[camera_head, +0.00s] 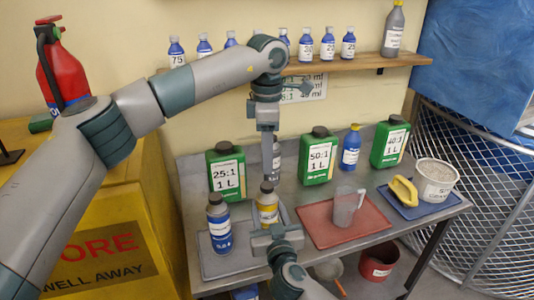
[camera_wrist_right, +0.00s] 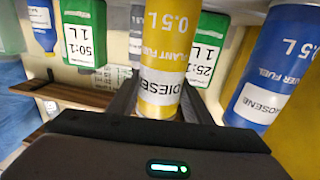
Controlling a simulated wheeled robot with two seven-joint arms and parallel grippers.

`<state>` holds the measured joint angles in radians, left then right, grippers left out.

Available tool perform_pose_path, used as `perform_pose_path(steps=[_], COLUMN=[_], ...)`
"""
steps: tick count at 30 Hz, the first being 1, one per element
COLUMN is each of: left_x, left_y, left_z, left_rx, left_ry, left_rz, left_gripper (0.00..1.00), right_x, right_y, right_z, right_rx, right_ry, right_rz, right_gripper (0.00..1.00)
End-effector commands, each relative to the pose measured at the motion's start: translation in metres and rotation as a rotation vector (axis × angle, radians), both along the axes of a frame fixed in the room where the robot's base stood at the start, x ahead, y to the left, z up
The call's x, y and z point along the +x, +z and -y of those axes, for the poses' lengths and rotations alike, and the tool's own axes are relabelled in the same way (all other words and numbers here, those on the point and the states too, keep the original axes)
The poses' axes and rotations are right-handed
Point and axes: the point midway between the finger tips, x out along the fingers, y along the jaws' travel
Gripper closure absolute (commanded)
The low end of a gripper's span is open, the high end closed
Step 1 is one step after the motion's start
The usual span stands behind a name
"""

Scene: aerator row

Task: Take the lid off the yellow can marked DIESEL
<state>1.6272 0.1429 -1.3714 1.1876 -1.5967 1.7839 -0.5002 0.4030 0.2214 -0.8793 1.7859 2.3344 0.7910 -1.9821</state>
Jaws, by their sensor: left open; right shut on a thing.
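The yellow can (camera_head: 267,207) marked DIESEL stands upright near the front of the metal bench, with its dark lid (camera_head: 267,187) on top. My right gripper (camera_head: 270,228) comes from below and is shut around the can's body. In the right wrist view the can (camera_wrist_right: 162,85) sits between the two fingers, and its lid is out of sight there. My left gripper (camera_head: 267,160) points down, open and empty, just above the lid. I cannot tell whether the can's base touches the tray.
A blue can (camera_head: 219,228) stands close left on a grey tray (camera_head: 245,262). Behind are a grey bottle (camera_head: 276,165) and green cans (camera_head: 226,175), (camera_head: 318,158). To the right are a clear jug (camera_head: 344,208) on a red tray (camera_head: 318,235) and a yellow-handled item (camera_head: 403,190).

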Motion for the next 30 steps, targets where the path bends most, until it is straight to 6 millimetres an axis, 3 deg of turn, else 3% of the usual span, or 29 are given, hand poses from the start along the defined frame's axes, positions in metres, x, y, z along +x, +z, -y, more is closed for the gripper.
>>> perform_pose_path(steps=[30], left_x=[-0.0001], left_y=[-0.0001], left_z=[0.0001], left_rx=[0.0], left_ry=[-1.557], left_rz=[0.0], left_gripper=[0.57], right_x=[-0.0003], right_y=[-0.001], right_z=[0.0], right_rx=[0.0], right_ry=[0.0], right_rz=[-0.002], right_gripper=[1.0])
